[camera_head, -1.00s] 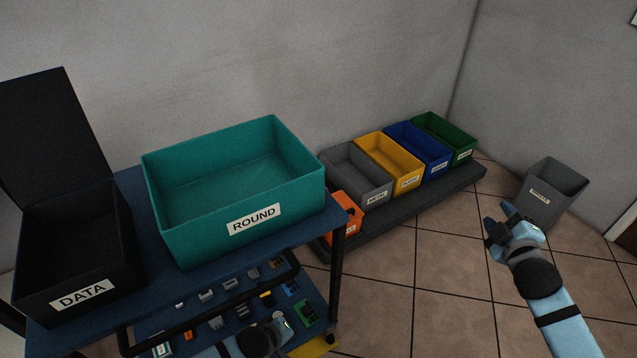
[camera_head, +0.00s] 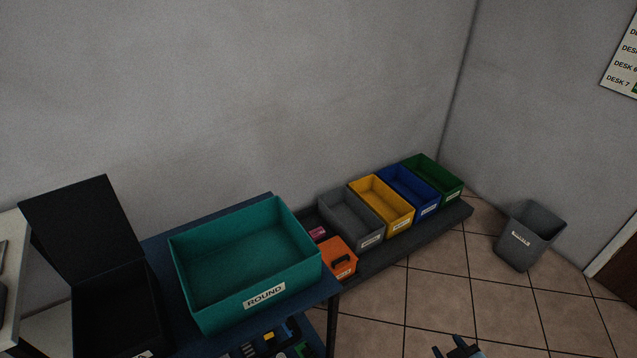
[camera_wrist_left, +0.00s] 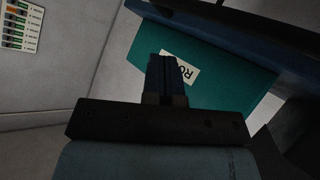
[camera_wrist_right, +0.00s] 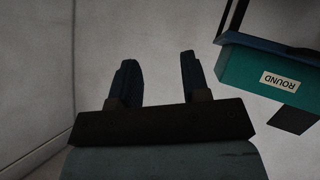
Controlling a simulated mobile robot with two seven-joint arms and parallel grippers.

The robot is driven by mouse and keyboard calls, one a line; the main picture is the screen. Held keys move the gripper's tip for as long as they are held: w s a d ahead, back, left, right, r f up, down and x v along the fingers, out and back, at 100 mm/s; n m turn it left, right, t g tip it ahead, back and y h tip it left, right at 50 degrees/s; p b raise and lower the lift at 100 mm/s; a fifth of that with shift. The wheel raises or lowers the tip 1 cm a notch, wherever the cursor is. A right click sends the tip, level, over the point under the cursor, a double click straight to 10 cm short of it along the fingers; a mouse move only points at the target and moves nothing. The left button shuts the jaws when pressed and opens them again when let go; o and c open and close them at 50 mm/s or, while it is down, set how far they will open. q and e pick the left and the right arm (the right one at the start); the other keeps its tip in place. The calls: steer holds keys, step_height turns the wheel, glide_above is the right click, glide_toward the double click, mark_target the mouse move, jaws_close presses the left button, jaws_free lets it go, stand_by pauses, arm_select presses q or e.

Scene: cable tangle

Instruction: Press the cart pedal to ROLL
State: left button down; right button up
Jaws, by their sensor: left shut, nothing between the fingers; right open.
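The cart is a dark blue two-shelf cart (camera_head: 157,247) at the lower left of the head view; its pedal is not visible in any view now. On its top stand a teal ROUND bin (camera_head: 245,265) and a black DATA box (camera_head: 115,310) with a raised lid. My right gripper (camera_head: 456,346) just enters the head view's bottom edge, over the floor right of the cart. In the right wrist view it (camera_wrist_right: 158,80) is open and empty. My left gripper (camera_wrist_left: 167,75) is shut and empty in the left wrist view, with the ROUND bin behind its fingers.
A low dark platform (camera_head: 400,250) along the wall holds grey, yellow, blue and green bins, with an orange container (camera_head: 338,262) at its near end. A grey waste bin (camera_head: 530,236) stands at right. Tiled floor (camera_head: 420,315) between is clear. A pale desk edge (camera_head: 12,270) is at far left.

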arm_select(q)
steer(key=s+a+r+m+y+p, duration=0.2)
steer(key=s+a+r, duration=0.1)
steer(key=a, duration=0.4)
steer(key=shift+s+a+p, duration=0.25)
steer(key=shift+s+p, duration=0.05)
steer(key=shift+s, duration=0.2)
arm_select(e)
steer(key=s+a+r+m+g+y, duration=0.1)
steer(key=s+a+r+m+y, duration=0.1)
steer(key=s+a, duration=0.5)
steer(key=shift+s+a+r+m, duration=0.15)
steer(key=shift+a+r+m, duration=0.2)
steer(key=shift+a+m, duration=0.4)
